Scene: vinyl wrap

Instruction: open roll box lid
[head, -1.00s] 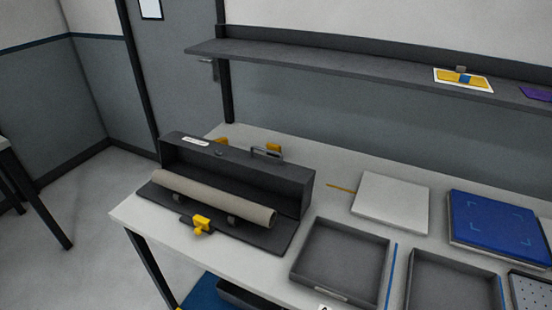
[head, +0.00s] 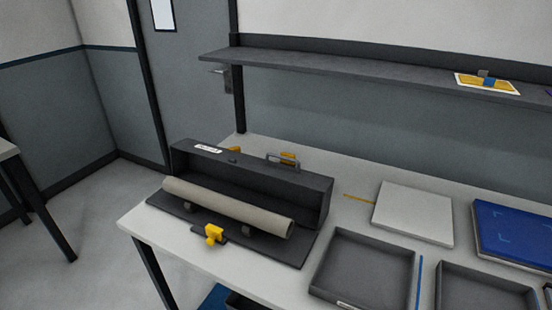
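The dark grey roll box (head: 310,190) stands at the left end of the light worktable (head: 150,222). Its front is open, and a dark flap (head: 270,250) lies flat toward the table's front edge. A beige roll (head: 228,206) lies lengthwise at the opening, above the flap. A yellow latch piece (head: 213,233) sits at the flap's front edge. A grey handle (head: 283,160) and yellow parts (head: 290,158) show at the box's back top edge. Neither of my grippers is in view.
Two dark trays (head: 363,268) stand right of the box, with a blue strip (head: 419,282) between them. Behind are a white panel (head: 414,213) and a blue pad (head: 515,230). A dark shelf (head: 370,75) runs above the table's back.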

